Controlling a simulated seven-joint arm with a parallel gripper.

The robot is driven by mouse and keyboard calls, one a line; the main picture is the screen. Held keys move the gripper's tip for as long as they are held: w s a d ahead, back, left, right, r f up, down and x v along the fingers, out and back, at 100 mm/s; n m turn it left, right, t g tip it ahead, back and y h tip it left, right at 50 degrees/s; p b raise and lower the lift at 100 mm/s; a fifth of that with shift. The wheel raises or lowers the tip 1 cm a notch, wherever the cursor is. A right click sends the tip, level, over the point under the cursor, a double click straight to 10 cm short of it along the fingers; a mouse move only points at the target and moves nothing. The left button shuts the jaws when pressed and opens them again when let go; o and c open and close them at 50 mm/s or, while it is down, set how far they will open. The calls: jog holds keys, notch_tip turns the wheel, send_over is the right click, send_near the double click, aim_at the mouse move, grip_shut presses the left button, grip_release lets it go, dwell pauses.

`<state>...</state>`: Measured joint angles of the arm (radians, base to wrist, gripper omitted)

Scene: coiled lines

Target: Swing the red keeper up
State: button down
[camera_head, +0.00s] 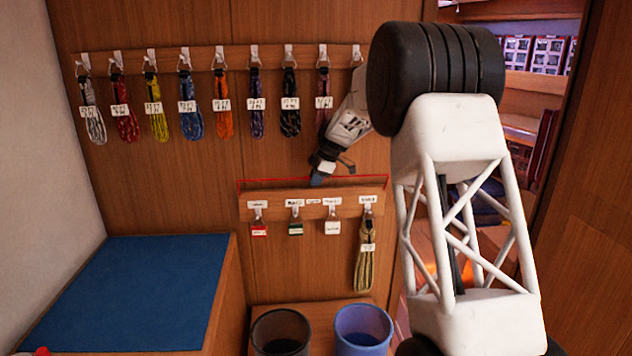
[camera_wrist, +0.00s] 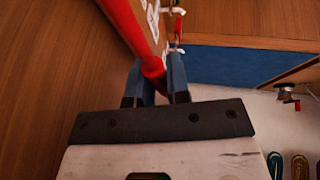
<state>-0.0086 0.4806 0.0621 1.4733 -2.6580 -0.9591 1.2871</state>
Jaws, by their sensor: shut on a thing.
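The red keeper (camera_head: 270,180) is a thin red bar that runs along just above the top edge of the lower wooden rail (camera_head: 275,212). Short red ends drop toward the rail at both sides. My gripper (camera_head: 317,179) is at the middle of the bar, coming down from above. In the wrist view the keeper (camera_wrist: 125,25) looks like a thick red bar running from the top edge down between the blue fingers. My gripper (camera_wrist: 159,82) is shut on it there. The fingers hide part of the bar.
The lower rail holds hooks with labels and one olive coil (camera_head: 364,265) at its right. An upper rail (camera_head: 220,58) carries several coloured coils. A black bin (camera_head: 281,325) and a blue bin (camera_head: 362,318) stand below. A blue-topped bench (camera_head: 130,290) is at left.

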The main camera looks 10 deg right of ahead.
jog(key=shift+w, duration=0.1)
dwell(0.4)
jog(key=c, duration=1.1)
grip_release()
jog(key=shift+r, duration=0.15)
jog(key=shift+v, duration=0.75)
jog(key=s+d+r, duration=0.1)
jog(key=s+d, duration=0.4)
jog(key=d, duration=0.6)
jog(key=shift+d, duration=0.25)
